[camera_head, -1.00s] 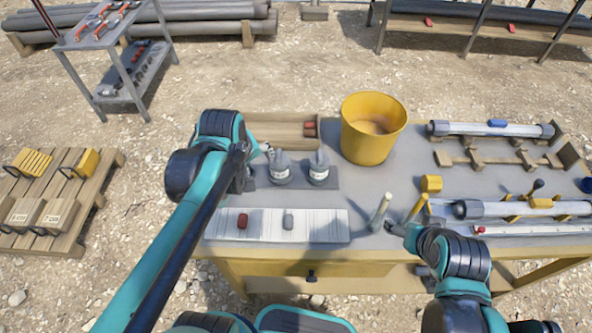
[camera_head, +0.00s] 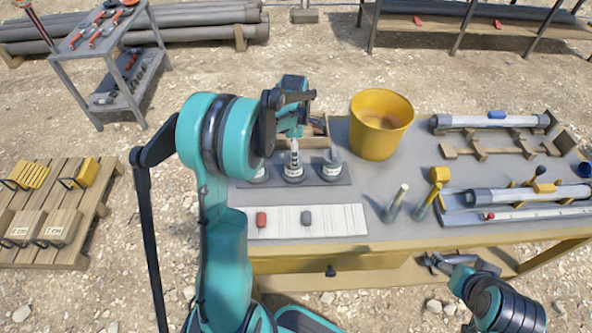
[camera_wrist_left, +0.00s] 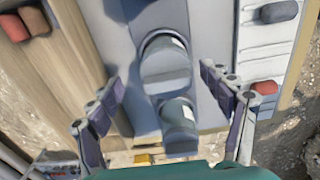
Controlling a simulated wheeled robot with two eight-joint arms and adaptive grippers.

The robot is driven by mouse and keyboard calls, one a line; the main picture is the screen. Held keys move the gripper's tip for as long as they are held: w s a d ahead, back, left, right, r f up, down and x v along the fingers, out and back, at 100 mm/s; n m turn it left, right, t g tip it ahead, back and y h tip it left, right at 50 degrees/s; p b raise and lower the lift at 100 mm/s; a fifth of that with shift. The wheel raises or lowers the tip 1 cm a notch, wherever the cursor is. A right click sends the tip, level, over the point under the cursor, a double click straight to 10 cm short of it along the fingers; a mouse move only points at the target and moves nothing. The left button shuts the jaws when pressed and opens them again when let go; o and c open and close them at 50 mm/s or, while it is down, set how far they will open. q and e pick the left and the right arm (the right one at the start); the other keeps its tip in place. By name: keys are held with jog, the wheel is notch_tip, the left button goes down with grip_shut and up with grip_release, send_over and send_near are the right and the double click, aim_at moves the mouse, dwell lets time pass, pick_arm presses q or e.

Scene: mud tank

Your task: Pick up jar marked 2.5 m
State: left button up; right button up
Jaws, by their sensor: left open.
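Several small grey jars with white labels stand in a row on a dark strip on the bench: a middle jar (camera_head: 293,174), a right jar (camera_head: 332,169) and a partly hidden left jar (camera_head: 258,176). I cannot read their markings, so I cannot tell which is 2.5 m. My left gripper (camera_head: 292,112) is above the row, near the middle jar. In the left wrist view its fingers (camera_wrist_left: 170,102) are open and apart, with two jars (camera_wrist_left: 165,68) (camera_wrist_left: 180,128) showing between and beyond them. My right gripper (camera_head: 440,264) is low at the bench's front edge; its finger state is unclear.
A yellow bucket (camera_head: 380,125) stands right of the jars. A white panel (camera_head: 340,219) with a red and a grey block lies in front of them. Upright handles (camera_head: 396,204) and clear tubes (camera_head: 488,121) occupy the right side. A wooden box (camera_head: 313,140) is behind the jars.

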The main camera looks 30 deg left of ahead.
pick_arm(q)
jog(key=f, duration=0.1)
jog(key=f+b, duration=0.1)
jog(key=f, duration=0.1)
jog(key=f+b, duration=0.1)
jog(key=shift+s+d+f, duration=0.1)
jog(key=shift+s+f, duration=0.2)
jog(key=shift+s, duration=0.1)
jog(key=shift+f, duration=0.3)
jog(key=shift+r, duration=0.1)
jog(key=c, duration=1.5)
